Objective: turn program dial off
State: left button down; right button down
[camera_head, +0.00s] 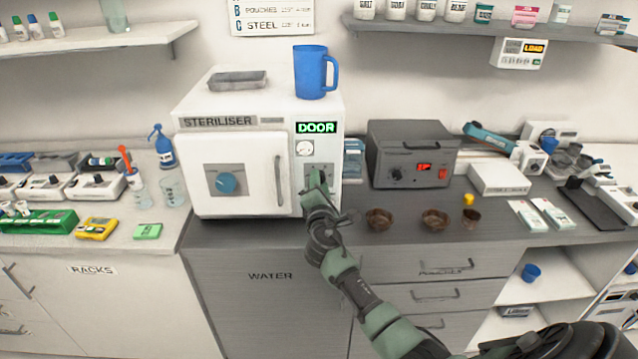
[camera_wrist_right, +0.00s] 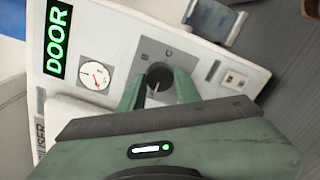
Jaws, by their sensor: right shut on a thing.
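The white steriliser (camera_head: 239,165) stands on the counter with its front door closed. Its right-hand panel carries a lit green DOOR sign (camera_head: 316,127), a round gauge (camera_head: 305,148) and the program dial. The program dial (camera_wrist_right: 158,74) is a dark round knob on a grey plate with small letters around it, in the wrist view. My right gripper (camera_wrist_right: 158,88) is shut on the dial, a finger on each side. In the head view the right gripper (camera_head: 318,182) hides most of the dial. My left gripper is not in view.
A blue mug (camera_head: 310,72) and a grey tray (camera_head: 237,80) sit on top of the steriliser. A dark grey box unit (camera_head: 412,153) stands to its right, with several brown bowls (camera_head: 379,219) in front.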

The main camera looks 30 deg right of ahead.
jog(key=shift+d+r, duration=0.3)
jog(key=shift+r, duration=0.25)
jog(key=c, duration=1.1)
grip_release()
jog(key=shift+o, duration=0.5)
jog(key=shift+w+f, duration=0.1)
jog(key=shift+f, duration=0.3)
jog(key=b+v, duration=0.1)
jog(key=v, duration=0.6)
jog(key=shift+s, duration=0.35)
jog(key=shift+a, duration=0.15)
